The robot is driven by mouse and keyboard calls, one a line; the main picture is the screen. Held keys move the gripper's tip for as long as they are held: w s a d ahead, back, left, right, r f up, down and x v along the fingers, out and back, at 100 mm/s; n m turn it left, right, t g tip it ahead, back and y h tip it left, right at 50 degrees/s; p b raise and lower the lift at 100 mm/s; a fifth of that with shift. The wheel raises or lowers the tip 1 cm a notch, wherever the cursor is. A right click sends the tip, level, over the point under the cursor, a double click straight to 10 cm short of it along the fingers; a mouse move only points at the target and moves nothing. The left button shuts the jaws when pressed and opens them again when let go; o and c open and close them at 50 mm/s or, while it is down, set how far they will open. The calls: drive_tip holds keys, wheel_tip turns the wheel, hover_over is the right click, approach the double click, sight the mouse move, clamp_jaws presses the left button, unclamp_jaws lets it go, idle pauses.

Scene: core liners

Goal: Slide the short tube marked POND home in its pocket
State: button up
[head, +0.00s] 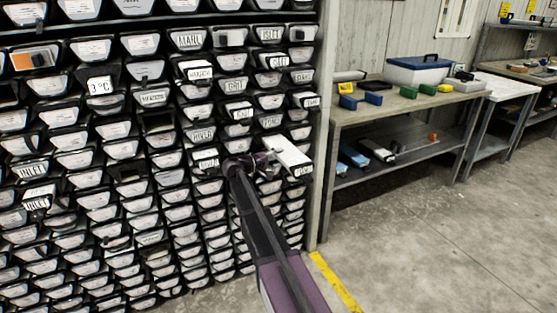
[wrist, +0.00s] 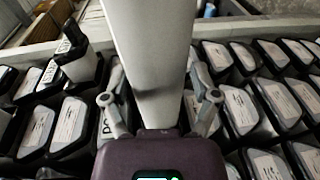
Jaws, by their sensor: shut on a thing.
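A pale, box-shaped tube (head: 287,150) with a dark end juts out from the rack face at its right side in the head view. My gripper (head: 265,164) is at this tube, its fingers shut on it. In the wrist view the tube (wrist: 150,55) runs up the middle of the picture between my gripper's fingers (wrist: 158,104). I cannot read the lettering on the tube's end in either view. The inside of the pocket is hidden.
The rack (head: 322,120) holds many dark-framed tubes with white labels, and several others stick out around the held one. A workbench (head: 400,105) with a blue-lidded box (head: 420,68) and small coloured blocks stands to the right. The concrete floor in front is clear.

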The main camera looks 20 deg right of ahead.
sight(281, 162)
drive_tip(key=shift+w+a, duration=0.1)
drive_tip(key=shift+w, duration=2.5)
idle(0.9)
drive_tip(key=shift+w+r, duration=0.35)
drive_tip(key=shift+w, duration=0.55)
drive_tip(key=shift+w+r, duration=0.1)
drive_tip(key=shift+w, duration=0.2)
drive_tip(key=shift+o, duration=0.2)
drive_tip(key=shift+w+a+r, duration=0.15)
drive_tip(key=shift+w, duration=0.45)
drive_tip(key=o, duration=1.1)
drive_tip(key=shift+o, duration=0.2)
drive_tip(key=shift+s, duration=0.25)
drive_tip(key=shift+s+f, duration=0.25)
drive_tip(key=shift+s, duration=0.9)
drive_tip(key=s, duration=0.9)
drive_tip(key=shift+d+f, duration=0.3)
drive_tip(key=shift+f, duration=0.05)
